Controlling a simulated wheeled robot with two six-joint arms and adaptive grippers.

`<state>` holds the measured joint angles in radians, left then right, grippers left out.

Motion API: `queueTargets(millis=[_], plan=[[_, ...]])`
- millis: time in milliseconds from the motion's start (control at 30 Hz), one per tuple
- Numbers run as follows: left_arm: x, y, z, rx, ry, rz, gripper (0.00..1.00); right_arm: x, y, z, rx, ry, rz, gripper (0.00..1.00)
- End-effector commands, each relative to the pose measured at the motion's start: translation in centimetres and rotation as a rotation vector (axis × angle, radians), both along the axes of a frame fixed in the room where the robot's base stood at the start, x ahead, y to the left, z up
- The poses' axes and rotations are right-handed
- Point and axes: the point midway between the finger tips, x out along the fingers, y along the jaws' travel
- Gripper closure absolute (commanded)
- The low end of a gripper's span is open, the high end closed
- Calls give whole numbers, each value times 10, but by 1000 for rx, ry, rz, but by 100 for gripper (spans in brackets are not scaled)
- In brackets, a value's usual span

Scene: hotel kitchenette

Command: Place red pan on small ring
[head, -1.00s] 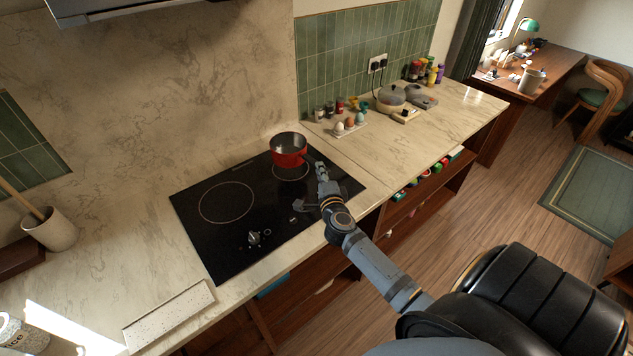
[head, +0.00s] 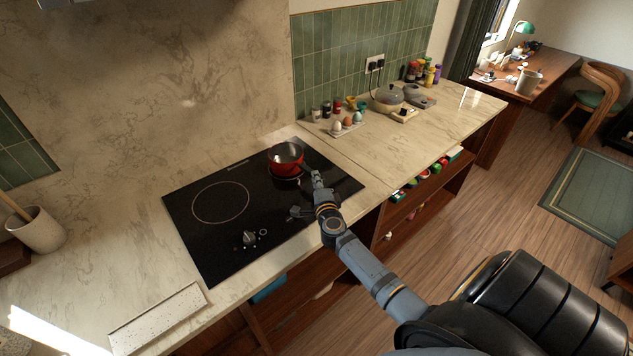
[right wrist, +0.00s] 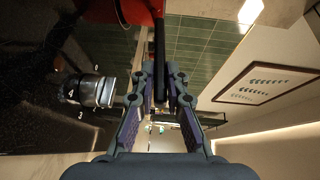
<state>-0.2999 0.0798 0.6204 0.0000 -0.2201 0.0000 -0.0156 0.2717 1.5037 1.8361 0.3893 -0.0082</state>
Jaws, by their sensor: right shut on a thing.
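The red pan (head: 285,163) is over the small ring (head: 286,179) at the back right of the black cooktop (head: 215,245). It covers most of that ring, and only part of the outline shows below it. I cannot tell whether its base touches the glass. My right gripper (head: 317,179) is shut on the pan's dark handle, on the pan's near right side. In the right wrist view, the fingers (right wrist: 160,75) flank the handle (right wrist: 159,45), and the red pan body (right wrist: 125,9) shows at the top. My left gripper is not in view.
The large ring (head: 221,203) is bare. A control knob (head: 249,238) stands near the cooktop's front. An egg tray (head: 347,127), jars and a lidded pot (head: 389,96) stand to the right. A speckled board (head: 157,318) lies at front left.

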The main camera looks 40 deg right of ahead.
Motion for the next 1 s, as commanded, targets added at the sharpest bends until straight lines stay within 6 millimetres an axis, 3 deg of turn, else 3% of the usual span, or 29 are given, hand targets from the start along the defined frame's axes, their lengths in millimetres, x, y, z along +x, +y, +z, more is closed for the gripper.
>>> queueTargets(millis=[67,100,233,633,1000], plan=[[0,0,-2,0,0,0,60,1,0,-1,-1,-4,0,100],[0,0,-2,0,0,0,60,0,0,-2,0,0,0,83],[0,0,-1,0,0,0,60,0,0,-2,0,0,0,66],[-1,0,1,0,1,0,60,-6,3,1,0,2,1,64],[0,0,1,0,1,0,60,-85,36,5,1,3,1,64]])
